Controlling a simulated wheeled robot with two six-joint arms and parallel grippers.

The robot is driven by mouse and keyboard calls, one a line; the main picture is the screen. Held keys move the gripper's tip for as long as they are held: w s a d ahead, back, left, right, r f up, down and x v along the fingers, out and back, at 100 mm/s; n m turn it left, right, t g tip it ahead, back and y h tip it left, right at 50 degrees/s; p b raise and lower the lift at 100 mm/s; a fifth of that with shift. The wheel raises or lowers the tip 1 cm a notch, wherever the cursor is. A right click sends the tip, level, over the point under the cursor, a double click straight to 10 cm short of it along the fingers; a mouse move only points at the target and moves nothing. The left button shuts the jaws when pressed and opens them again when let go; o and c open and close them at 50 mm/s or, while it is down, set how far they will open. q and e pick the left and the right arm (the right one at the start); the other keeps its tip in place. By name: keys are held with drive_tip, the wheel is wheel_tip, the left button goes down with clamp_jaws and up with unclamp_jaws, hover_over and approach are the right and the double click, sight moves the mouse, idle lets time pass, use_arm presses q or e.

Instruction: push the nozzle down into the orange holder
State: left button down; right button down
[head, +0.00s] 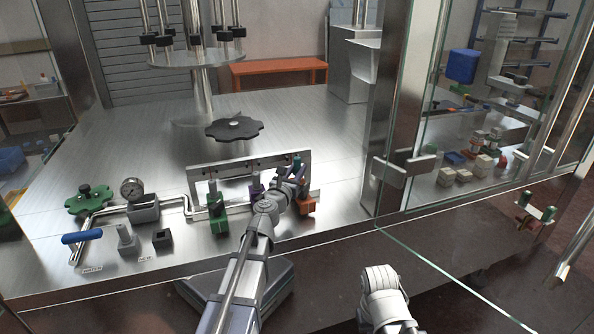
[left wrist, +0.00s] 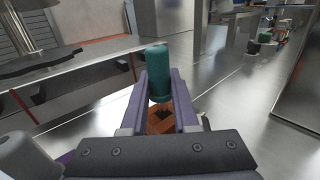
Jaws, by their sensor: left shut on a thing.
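The teal nozzle (left wrist: 158,72) stands upright between the purple fingers of my left gripper (left wrist: 160,108), which is shut on it. Its teal top also shows in the head view (head: 297,162). The orange holder (head: 306,206) is right below my left gripper in the head view. In the left wrist view the holder (left wrist: 160,121) shows between the fingers, below the nozzle. The nozzle's lower end is hidden, so I cannot tell how deep it sits in the holder. My right gripper is not in view.
A metal rack bar (head: 250,162) runs just behind the holders. A green holder (head: 219,226) and a purple one (head: 257,191) stand left of the orange holder. A black star-shaped wheel (head: 234,128) is behind. A glass panel (head: 480,120) stands to the right.

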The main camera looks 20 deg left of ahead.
use_arm(q)
drive_tip(key=shift+f+b, duration=0.75)
drive_tip(key=shift+f, duration=0.15)
drive_tip(key=c, duration=0.6)
unclamp_jaws()
drive_tip(key=s, duration=0.8)
drive_tip(key=shift+a, duration=0.35)
drive_tip(key=shift+w, duration=0.1)
